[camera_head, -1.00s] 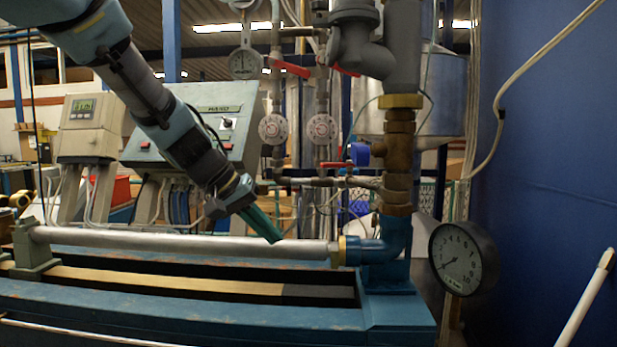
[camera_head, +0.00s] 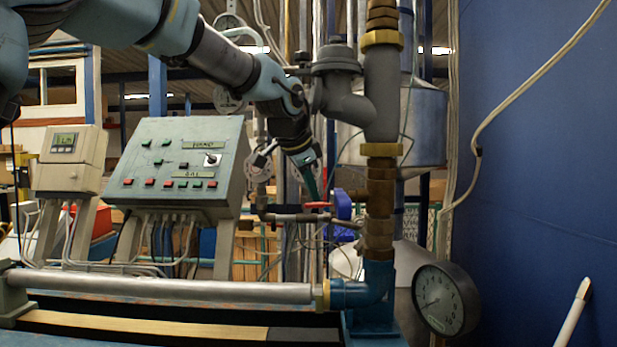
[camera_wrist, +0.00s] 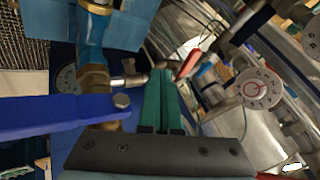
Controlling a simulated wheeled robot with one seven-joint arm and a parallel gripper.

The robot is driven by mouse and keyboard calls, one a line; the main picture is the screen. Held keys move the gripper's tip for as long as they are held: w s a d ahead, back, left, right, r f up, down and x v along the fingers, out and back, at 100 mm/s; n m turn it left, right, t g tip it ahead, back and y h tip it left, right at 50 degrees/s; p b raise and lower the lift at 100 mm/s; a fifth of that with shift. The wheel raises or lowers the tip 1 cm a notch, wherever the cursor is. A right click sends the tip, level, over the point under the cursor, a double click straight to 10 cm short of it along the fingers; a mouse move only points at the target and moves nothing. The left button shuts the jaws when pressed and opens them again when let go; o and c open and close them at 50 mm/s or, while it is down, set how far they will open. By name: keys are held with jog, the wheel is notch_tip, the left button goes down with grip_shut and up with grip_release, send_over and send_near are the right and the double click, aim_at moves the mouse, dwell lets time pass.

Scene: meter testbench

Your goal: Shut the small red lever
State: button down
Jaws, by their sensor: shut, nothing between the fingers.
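The small red lever (camera_head: 318,204) sits on the thin horizontal pipe, just left of the blue valve handle (camera_head: 343,205) in the head view. My gripper (camera_head: 314,196) is shut and empty, its green fingers pointing down with their tips close above or in front of the red lever. In the wrist view a red lever (camera_wrist: 189,63) lies just right of the tips of my gripper (camera_wrist: 161,75). I cannot tell whether they touch. The blue handle (camera_wrist: 50,116) fills the left of the wrist view.
A brass and grey vertical pipe (camera_head: 381,190) stands right of my gripper. A white dial (camera_wrist: 259,88) is on the right in the wrist view. A control box (camera_head: 175,165) stands left, a pressure gauge (camera_head: 445,300) low right. A silver pipe (camera_head: 160,287) runs along the bench.

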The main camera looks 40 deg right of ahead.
aim_at(310, 204)
jog(key=w+d+f+p, duration=0.2)
jog(key=w+d+f, duration=0.1)
jog(key=w+d, duration=0.1)
jog(key=shift+w+f+p, duration=0.3)
jog(key=shift+w+f, duration=0.1)
jog(key=shift+w, duration=0.05)
jog(key=shift+w+d, duration=0.1)
jog(key=shift+w, duration=0.05)
jog(key=shift+w+r+p, duration=0.15)
jog(key=shift+w+p, duration=0.55)
jog(key=shift+w, duration=0.25)
